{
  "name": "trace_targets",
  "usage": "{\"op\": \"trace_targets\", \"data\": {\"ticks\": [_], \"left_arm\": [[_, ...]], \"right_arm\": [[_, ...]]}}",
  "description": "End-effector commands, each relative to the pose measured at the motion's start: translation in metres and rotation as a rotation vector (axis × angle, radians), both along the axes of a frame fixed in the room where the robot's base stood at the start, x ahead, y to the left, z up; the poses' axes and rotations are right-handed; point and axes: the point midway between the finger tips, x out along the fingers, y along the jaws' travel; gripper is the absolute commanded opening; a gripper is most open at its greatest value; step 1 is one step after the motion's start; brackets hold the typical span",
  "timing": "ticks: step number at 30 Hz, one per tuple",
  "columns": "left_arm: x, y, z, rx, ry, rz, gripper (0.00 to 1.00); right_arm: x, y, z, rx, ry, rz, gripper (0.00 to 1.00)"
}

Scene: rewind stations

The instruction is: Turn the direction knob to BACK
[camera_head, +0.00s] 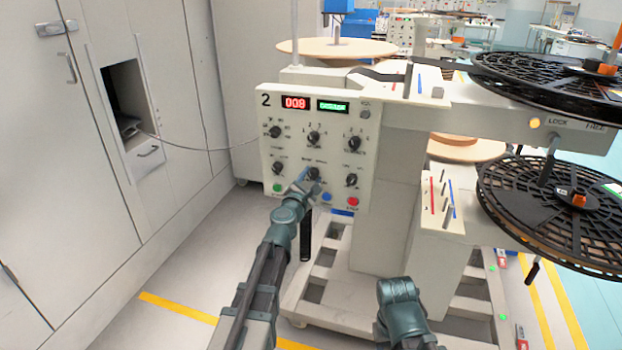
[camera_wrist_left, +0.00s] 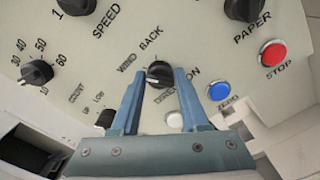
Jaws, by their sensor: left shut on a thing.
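The direction knob (camera_wrist_left: 160,73) is a black knob with a pale mark on the cream control panel (camera_head: 265,160), with the words WIND and BACK beside it. In the left wrist view its pale mark seems to lie toward the lower left, away from BACK, but it is small. My left gripper (camera_wrist_left: 158,76) has its blue fingers on either side of the knob, shut on it. In the head view the left gripper (camera_head: 308,178) reaches the panel's lower middle and partly covers the knob (camera_head: 313,173). Only part of my right arm shows at the bottom; its gripper is out of view.
Other black knobs surround it, such as the count knob (camera_wrist_left: 36,72). A blue ZERO button (camera_wrist_left: 219,90) and red STOP button (camera_wrist_left: 272,53) sit close by. The panel's red display (camera_head: 295,103) reads 008. Black reels (camera_head: 550,215) stand right; grey cabinets (camera_head: 70,130) stand left.

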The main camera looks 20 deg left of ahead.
Motion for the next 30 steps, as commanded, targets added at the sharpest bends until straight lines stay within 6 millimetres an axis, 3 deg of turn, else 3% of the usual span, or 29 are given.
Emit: {"op": "trace_targets", "data": {"ticks": [14, 30], "left_arm": [[-0.0004, -0.0004, -0.0002, 0.073, -0.003, -0.001, 0.0], [-0.0007, -0.0008, -0.0005, 0.543, -0.019, -0.002, 0.0]], "right_arm": [[0.0, 0.0, -0.0002, 0.0, 0.0, 0.0, 0.5], [0.0, 0.0, -0.0006, 0.0, 0.0, 0.0, 0.5]]}}
